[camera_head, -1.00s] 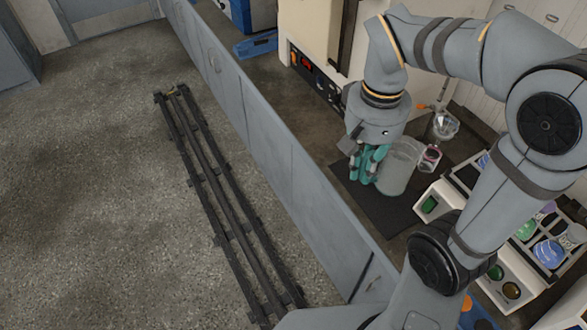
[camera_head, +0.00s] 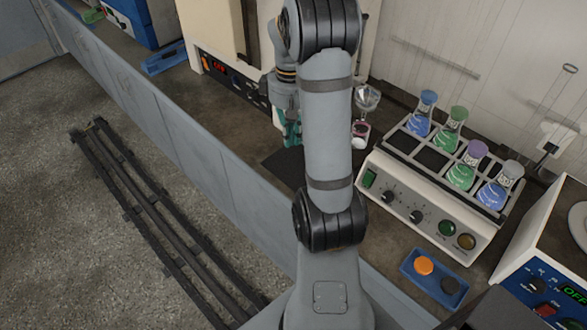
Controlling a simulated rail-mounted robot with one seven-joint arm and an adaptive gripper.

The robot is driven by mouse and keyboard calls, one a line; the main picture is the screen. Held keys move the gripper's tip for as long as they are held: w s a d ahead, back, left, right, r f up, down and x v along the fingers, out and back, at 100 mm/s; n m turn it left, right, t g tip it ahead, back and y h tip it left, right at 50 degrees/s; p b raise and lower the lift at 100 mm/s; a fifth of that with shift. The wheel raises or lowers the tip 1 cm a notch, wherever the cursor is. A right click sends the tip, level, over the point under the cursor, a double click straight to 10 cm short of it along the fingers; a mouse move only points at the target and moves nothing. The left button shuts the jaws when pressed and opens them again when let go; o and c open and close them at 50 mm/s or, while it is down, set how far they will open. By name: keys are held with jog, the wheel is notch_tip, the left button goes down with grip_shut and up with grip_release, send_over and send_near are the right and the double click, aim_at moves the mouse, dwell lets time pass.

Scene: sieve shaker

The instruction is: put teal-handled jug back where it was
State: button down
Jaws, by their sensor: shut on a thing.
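The teal-handled jug shows in the head view only as its teal handle (camera_head: 292,130). Its clear body is hidden behind my arm. My gripper (camera_head: 286,116) is shut on the handle, though the fingers are small and partly covered by my arm. The jug is at the black mat (camera_head: 284,164) on the bench. I cannot tell whether it touches the mat.
A small glass with a pink band (camera_head: 360,131) and a clear glass funnel (camera_head: 366,98) stand just right of my arm. A shaker (camera_head: 425,208) holds several colored flasks. A blue tray (camera_head: 435,272) lies in front of it. A beige machine (camera_head: 225,70) stands behind.

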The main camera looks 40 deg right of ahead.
jog(key=d+f, duration=0.1)
jog(key=d, duration=0.1)
jog(key=s+d+f, duration=0.1)
jog(key=d, duration=0.1)
jog(key=s+d+f+b, duration=0.1)
jog(key=d+f, duration=0.1)
jog(key=d, duration=0.1)
jog(key=shift+s, duration=0.25)
jog(key=shift+w+a+f, duration=0.15)
jog(key=shift+f, duration=0.05)
jog(key=shift+w+a+f+p, duration=0.4)
jog(key=shift+w+a+f, duration=0.9)
jog(key=shift+f, duration=0.45)
jog(key=shift+w+a+f+p, duration=0.45)
jog(key=shift+w+a+f, duration=0.85)
jog(key=shift+f, duration=0.5)
jog(key=shift+w+a+f+p, duration=0.4)
jog(key=shift+w+a+f, duration=0.9)
jog(key=shift+f, duration=0.45)
jog(key=shift+d, duration=0.1)
jog(key=c, duration=2.3)
grip_release()
jog(key=shift+f, duration=0.15)
jog(key=o, duration=0.5)
jog(key=shift+c, duration=0.2)
